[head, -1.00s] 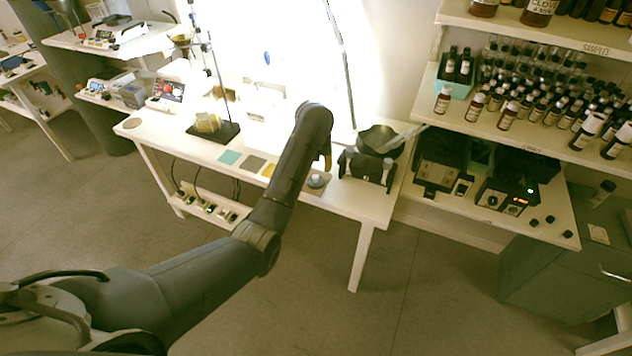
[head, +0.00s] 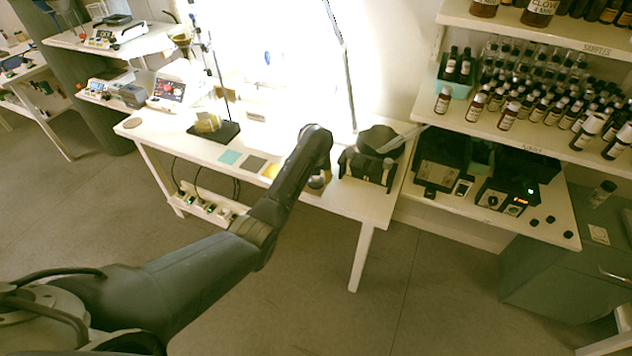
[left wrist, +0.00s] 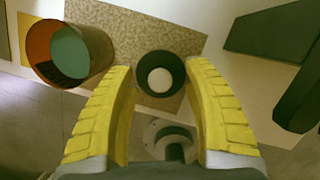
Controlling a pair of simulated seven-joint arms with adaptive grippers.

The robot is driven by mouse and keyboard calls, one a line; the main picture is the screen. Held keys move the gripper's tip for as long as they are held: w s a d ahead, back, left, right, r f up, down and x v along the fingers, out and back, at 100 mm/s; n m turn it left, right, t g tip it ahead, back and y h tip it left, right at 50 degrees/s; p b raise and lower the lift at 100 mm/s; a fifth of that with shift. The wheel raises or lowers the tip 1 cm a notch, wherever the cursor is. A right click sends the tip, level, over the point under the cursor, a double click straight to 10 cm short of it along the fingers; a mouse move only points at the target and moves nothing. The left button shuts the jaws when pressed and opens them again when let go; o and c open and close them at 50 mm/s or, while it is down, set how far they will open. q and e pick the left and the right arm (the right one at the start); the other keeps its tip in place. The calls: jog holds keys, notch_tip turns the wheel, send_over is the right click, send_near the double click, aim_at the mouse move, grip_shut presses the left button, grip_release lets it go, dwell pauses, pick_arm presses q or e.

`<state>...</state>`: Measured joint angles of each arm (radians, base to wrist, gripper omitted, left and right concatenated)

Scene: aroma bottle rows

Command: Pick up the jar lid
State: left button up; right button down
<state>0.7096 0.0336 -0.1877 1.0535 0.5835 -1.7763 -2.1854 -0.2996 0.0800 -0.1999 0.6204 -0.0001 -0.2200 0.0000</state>
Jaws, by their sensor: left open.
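The jar lid (left wrist: 160,75) is a small dark round piece with a pale knob in its middle. It lies on the speckled tan mat (left wrist: 135,30) in the left wrist view. In the head view, part of the lid (head: 317,181) shows beside my left arm's end. My left gripper (left wrist: 160,68) is open, with one yellow finger on each side of the lid and a gap on both sides. Its fingers are mostly hidden by the arm in the head view. An amber jar (left wrist: 98,48) stands left of the lid. My right gripper is not in view.
The white table's (head: 340,205) front edge is close to the lid. A black device (head: 367,168) stands right of it. Teal (head: 229,157), grey (head: 254,164) and yellow (head: 270,171) squares lie to the left. Bottle shelves (head: 545,140) stand further right.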

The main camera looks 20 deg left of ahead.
pick_arm(q)
jog(key=shift+w+f, duration=0.1)
jog(key=shift+f, duration=0.15)
grip_shut()
dwell(0.3)
